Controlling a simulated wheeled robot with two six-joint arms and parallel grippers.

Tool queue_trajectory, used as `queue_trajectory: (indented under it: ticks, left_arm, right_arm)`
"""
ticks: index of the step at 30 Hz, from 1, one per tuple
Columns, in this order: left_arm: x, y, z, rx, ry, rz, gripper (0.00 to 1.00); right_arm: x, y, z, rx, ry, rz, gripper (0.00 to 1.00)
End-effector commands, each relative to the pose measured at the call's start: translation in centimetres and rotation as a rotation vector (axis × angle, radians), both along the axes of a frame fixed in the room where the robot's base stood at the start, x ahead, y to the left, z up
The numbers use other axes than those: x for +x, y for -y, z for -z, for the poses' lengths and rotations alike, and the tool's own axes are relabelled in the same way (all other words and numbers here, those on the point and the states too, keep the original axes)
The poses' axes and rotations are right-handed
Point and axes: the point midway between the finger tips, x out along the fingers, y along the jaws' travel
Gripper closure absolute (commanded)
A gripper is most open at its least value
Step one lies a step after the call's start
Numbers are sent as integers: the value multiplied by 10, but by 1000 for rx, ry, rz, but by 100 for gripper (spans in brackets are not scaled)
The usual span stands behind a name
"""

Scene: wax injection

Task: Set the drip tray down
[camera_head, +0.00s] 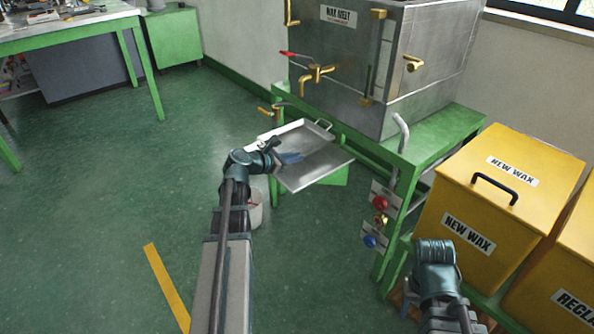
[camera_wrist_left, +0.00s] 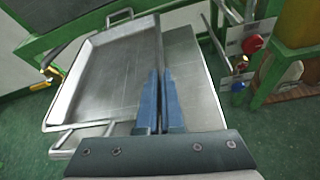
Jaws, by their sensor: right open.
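The drip tray (camera_head: 303,138) is a shallow silver metal tray with raised walls and end handles. It is at a flat metal shelf (camera_head: 322,166) in front of the wax melt tank; I cannot tell whether it rests fully on it. In the left wrist view the tray (camera_wrist_left: 108,78) lies left of the bare part of the shelf (camera_wrist_left: 196,75). My left gripper (camera_head: 290,158) has its blue fingers (camera_wrist_left: 160,102) closed on the tray's side wall. My right gripper (camera_head: 435,252) is open, apart from the tray, beside the yellow bin; its fingers are hardly visible.
The steel wax melt tank (camera_head: 345,75) with brass taps stands on a green frame (camera_head: 430,140) behind the shelf. Yellow wax bins (camera_head: 490,200) stand at the right. A white bucket (camera_head: 256,210) is on the floor below the tray.

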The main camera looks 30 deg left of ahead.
Motion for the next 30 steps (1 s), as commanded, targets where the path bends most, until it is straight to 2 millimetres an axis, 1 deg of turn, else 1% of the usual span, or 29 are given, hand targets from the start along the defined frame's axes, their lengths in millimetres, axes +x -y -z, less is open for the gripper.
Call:
queue_trajectory:
  ticks: [5,8,15,18,24,28,30]
  left_arm:
    - [0,0,2,0,1,0,100]
    - [0,0,10,0,1,0,100]
    - [1,0,39,0,1,0,100]
    - [8,3,41,0,1,2,100]
    - [7,3,38,0,1,0,100]
    - [7,3,42,0,1,0,100]
    - [7,3,41,0,0,1,86]
  right_arm:
    - [0,0,2,0,0,0,50]
    - [0,0,10,1,0,-1,50]
    - [0,0,39,1,1,4,50]
    - [0,0,41,1,1,5,50]
    - [0,0,38,1,1,5,50]
    - [0,0,43,1,1,6,50]
    - [0,0,41,1,1,6,50]
